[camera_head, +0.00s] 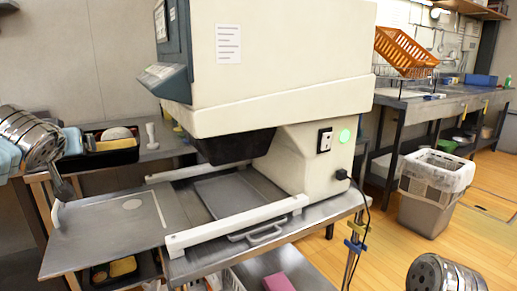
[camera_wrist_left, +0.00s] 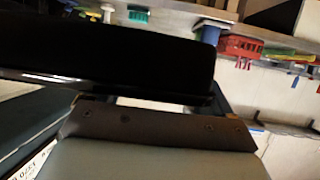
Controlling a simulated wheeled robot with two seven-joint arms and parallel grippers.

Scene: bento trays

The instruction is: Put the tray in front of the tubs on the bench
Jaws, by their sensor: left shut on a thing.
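In the left wrist view a large glossy black tray (camera_wrist_left: 110,50) fills the upper left, close beyond the dark jaw plate of my left gripper (camera_wrist_left: 155,128), which is shut on it. The jaw tips are hidden behind the tray. In the head view my left arm comes in at the left edge; its fingertips cannot be made out. Beside it a black tray (camera_head: 127,157) holding pale and tan items shows over the back-left bench (camera_head: 160,150). I cannot tell whether this is the held one. Tubs cannot be made out clearly. My right gripper is out of view.
A large cream machine (camera_head: 285,60) stands in the middle, with a steel sliding plate (camera_head: 110,235) at its left. Another black container (camera_head: 97,276) sits below. At right are a bin (camera_head: 425,210), an orange basket (camera_head: 402,50) and a steel bench (camera_head: 455,98).

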